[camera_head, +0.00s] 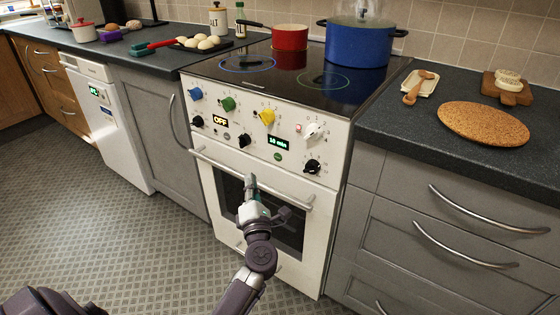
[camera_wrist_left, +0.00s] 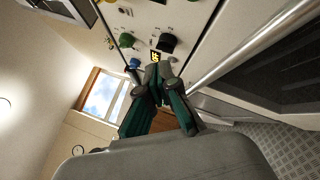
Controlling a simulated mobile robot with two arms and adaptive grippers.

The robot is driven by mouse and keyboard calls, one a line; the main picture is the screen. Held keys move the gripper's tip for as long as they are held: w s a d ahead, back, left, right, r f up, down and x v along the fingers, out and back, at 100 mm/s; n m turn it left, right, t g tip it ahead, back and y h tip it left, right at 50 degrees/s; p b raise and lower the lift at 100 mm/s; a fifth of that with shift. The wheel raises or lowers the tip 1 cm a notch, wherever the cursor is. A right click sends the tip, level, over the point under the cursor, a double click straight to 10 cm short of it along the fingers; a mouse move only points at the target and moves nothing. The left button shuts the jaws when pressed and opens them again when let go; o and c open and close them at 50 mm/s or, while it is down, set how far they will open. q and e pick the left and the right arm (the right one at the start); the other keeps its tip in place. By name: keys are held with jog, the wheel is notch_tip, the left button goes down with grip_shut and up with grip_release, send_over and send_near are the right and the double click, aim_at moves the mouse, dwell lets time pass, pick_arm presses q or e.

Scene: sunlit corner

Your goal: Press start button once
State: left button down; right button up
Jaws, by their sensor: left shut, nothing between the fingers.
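The white oven (camera_head: 262,170) stands in the middle of the head view. Its slanted front panel has colored and black knobs, an OFF display (camera_head: 220,120) and a display reading about 10 min (camera_head: 279,143). A small green oval button (camera_head: 278,156) sits just below that display; its lettering is too small to read. My left gripper (camera_head: 250,181) is shut and empty, in front of the oven door and below the panel, lower left of the green button. In the left wrist view its closed fingers (camera_wrist_left: 159,75) overlap the panel's lower edge. My right gripper is not in view.
The oven door handle (camera_head: 250,179) runs across behind my left gripper. A blue pot (camera_head: 357,42) and a red pot (camera_head: 290,37) stand on the hob. Grey drawers (camera_head: 455,235) flank the oven at right, and a white appliance (camera_head: 110,125) is at left. The floor in front is clear.

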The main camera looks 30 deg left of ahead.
aim_at(278, 157)
pick_arm(q)
jog(key=w+b, duration=0.1)
jog(key=w, duration=0.1)
jog(key=w+b, duration=0.1)
jog(key=w, duration=0.1)
jog(key=w+b, duration=0.1)
jog(key=w, duration=0.2)
jog(key=shift+w+d+f, duration=0.1)
jog(key=shift+d, duration=0.2)
jog(key=shift+w, duration=0.8)
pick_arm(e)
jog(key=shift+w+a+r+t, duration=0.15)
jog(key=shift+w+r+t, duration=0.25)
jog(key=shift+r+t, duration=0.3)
pick_arm(q)
jog(key=shift+w+d, duration=0.1)
jog(key=shift+w, duration=0.3)
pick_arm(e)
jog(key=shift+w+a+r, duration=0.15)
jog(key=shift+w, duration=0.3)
